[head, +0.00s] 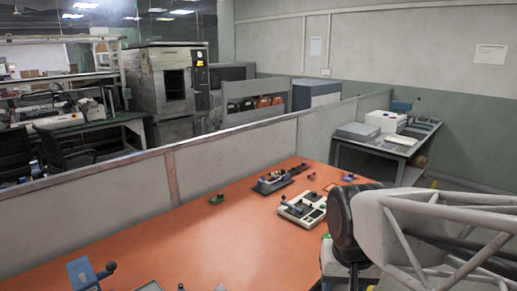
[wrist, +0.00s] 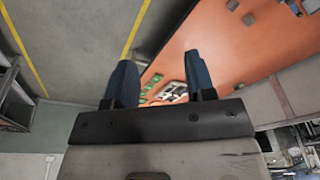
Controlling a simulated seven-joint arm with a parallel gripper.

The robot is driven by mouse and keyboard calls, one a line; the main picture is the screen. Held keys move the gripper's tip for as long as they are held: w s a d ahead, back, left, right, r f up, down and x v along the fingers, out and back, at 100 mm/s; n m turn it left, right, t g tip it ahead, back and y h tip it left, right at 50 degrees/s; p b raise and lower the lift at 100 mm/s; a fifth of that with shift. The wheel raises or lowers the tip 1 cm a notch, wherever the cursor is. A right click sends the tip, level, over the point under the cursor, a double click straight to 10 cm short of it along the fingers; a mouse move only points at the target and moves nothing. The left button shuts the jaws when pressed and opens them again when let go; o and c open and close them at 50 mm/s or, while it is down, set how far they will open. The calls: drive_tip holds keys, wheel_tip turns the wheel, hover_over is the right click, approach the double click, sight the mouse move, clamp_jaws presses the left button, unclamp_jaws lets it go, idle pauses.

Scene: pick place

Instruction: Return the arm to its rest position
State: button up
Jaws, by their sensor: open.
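My gripper (wrist: 159,60) shows in the wrist view as two dark blue fingers set wide apart, with nothing held between them. Grey floor and part of the orange table (wrist: 240,55) lie beyond the fingers. In the head view my arm enters at the right, over the right side of the orange table (head: 225,245). I cannot make out the gripper fingers in the head view.
A white device (head: 302,210), a dark device (head: 273,183) and a small green item (head: 217,199) sit on the table. A blue object (head: 84,274) stands at its near left. Low grey partitions (head: 230,157) border it. The table's middle is clear.

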drive_tip(key=shift+n+t, duration=0.3)
drive_tip(key=shift+n, duration=0.2)
drive_tip(key=s+d, duration=0.2)
drive_tip(key=s, duration=0.1)
drive_tip(key=s+d, duration=0.1)
drive_tip(key=s, duration=0.1)
